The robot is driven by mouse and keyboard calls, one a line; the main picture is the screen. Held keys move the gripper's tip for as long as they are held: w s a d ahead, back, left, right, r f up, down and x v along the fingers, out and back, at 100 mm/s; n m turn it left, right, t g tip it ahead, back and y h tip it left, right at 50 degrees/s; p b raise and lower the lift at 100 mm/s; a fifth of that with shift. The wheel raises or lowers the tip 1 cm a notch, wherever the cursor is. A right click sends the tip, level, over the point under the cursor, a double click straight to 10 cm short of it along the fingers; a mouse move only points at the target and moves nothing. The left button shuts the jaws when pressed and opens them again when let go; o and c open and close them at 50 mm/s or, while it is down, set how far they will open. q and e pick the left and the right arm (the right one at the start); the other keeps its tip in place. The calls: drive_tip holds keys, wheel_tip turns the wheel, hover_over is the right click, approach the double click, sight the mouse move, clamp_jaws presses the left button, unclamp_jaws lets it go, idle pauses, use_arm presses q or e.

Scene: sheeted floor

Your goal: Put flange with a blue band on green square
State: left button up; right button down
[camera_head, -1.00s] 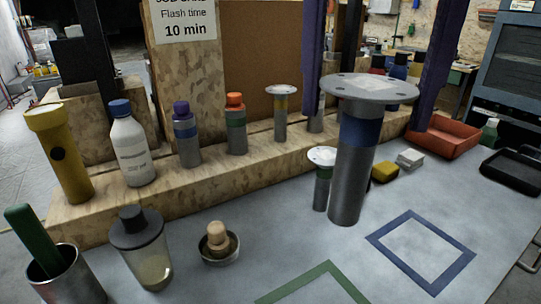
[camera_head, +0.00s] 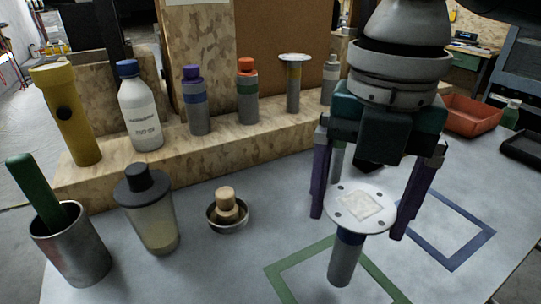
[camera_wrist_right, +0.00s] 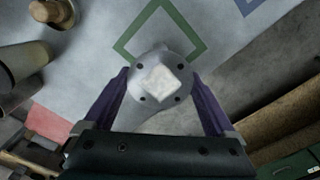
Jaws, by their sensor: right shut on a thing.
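The flange with a blue band (camera_head: 345,262) is a grey tube with a wide white disc on top. My right gripper (camera_head: 357,222) is shut on it, with its purple fingers on either side just below the disc. The flange is roughly upright, and in the head view it overlaps the right part of the green square (camera_head: 300,252), an outline on the table. I cannot tell whether its foot touches the table. In the right wrist view the disc (camera_wrist_right: 160,80) covers the near part of the green square (camera_wrist_right: 187,25). My left gripper is not in view.
A blue square (camera_head: 472,251) lies to the right. A metal cup (camera_head: 85,255), a lidded shaker (camera_head: 155,225) and a small bowl (camera_head: 228,222) stand left of the green square. Bottles and another flange (camera_head: 293,75) stand on the wooden ledge behind. The green square's left part is clear.

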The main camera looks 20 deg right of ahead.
sight(348, 246)
drive_tip(key=shift+f, duration=1.2)
drive_tip(key=shift+f, duration=0.2)
unclamp_jaws()
drive_tip(key=shift+r, duration=0.1)
